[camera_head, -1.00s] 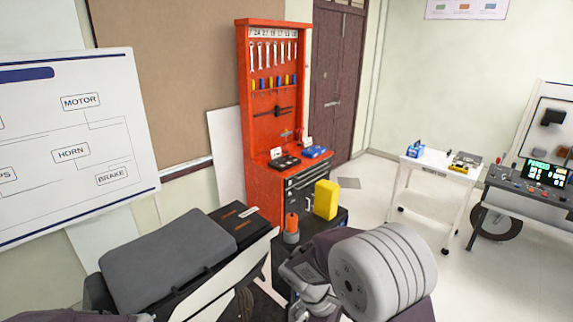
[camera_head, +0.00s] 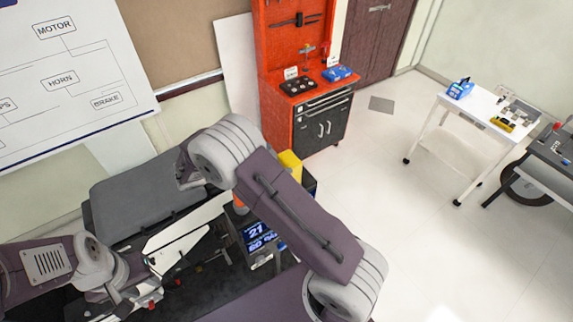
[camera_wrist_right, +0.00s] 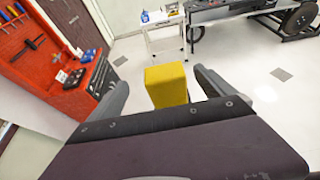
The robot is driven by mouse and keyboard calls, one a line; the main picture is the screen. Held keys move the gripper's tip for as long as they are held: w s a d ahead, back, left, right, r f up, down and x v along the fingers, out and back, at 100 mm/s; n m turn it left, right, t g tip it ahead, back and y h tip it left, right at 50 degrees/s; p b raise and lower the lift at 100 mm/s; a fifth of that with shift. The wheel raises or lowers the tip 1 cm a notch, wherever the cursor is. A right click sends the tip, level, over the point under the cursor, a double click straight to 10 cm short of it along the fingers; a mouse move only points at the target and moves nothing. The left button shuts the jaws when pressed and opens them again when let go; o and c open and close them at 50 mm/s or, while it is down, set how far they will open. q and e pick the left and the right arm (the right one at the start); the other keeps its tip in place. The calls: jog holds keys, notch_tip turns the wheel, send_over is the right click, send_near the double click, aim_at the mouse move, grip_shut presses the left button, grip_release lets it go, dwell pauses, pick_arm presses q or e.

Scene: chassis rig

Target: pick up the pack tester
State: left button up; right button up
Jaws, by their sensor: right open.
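I cannot tell for sure which thing is the pack tester. A yellow upright block (camera_head: 290,163) stands behind my right arm in the head view, mostly hidden by it. The yellow block also shows in the right wrist view (camera_wrist_right: 167,86), ahead and between the fingers, its lower part hidden by the gripper. My right gripper (camera_wrist_right: 160,82) is open and empty, with no clear contact with the block; in the head view my right arm hides its fingers. A device with a lit blue display (camera_head: 259,238) sits beside that arm. My left gripper (camera_head: 130,286) is low at the left, its fingers unclear.
A grey case (camera_head: 140,208) lies at the left. A red tool cabinet (camera_head: 272,60) stands at the back. A white table (camera_head: 480,117) with a blue item (camera_head: 460,88) and a yellow-black item (camera_head: 502,124) stands at the right.

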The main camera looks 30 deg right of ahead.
aim_at(287, 159)
jog(key=shift+s+d+f, duration=0.1)
jog(key=shift+s+d, duration=0.05)
jog(key=shift+d, duration=0.45)
jog(key=p+x, duration=0.2)
jog(key=p, duration=0.1)
jog(key=shift+s+d, duration=0.25)
jog(key=shift+d, duration=0.15)
jog(key=shift+w+d+f+p, duration=0.3)
jog(key=shift+d+f+p, duration=0.2)
jog(key=shift+d+f, duration=0.3)
jog(key=shift+f, duration=0.15)
jog(key=c, duration=1.2)
grip_shut()
